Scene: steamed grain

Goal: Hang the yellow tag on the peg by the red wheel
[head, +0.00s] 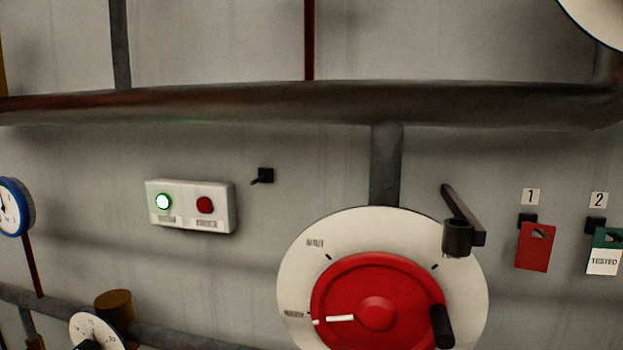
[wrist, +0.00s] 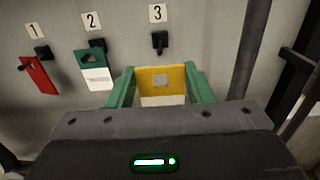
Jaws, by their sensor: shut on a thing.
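The yellow tag (wrist: 178,82), with a square hole and a pale lower strip, is between the green fingers of my gripper (wrist: 160,72) in the wrist view. The gripper is shut on its side edges. The tag shows just below the black peg marked 3 (wrist: 159,40), and no peg shows through its hole. The red wheel (head: 377,313) sits on a white round plate in the head view. A bare black peg (head: 265,175) sticks out of the wall above and left of the wheel. My gripper and the yellow tag are not visible in the head view.
A red tag (head: 533,248) hangs under 1 and a green-and-white tag (head: 604,262) under 2. A white button box (head: 190,206) is left of the bare peg. A dark lever (head: 460,212) juts out by the wheel. A thick pipe (head: 250,103) crosses above.

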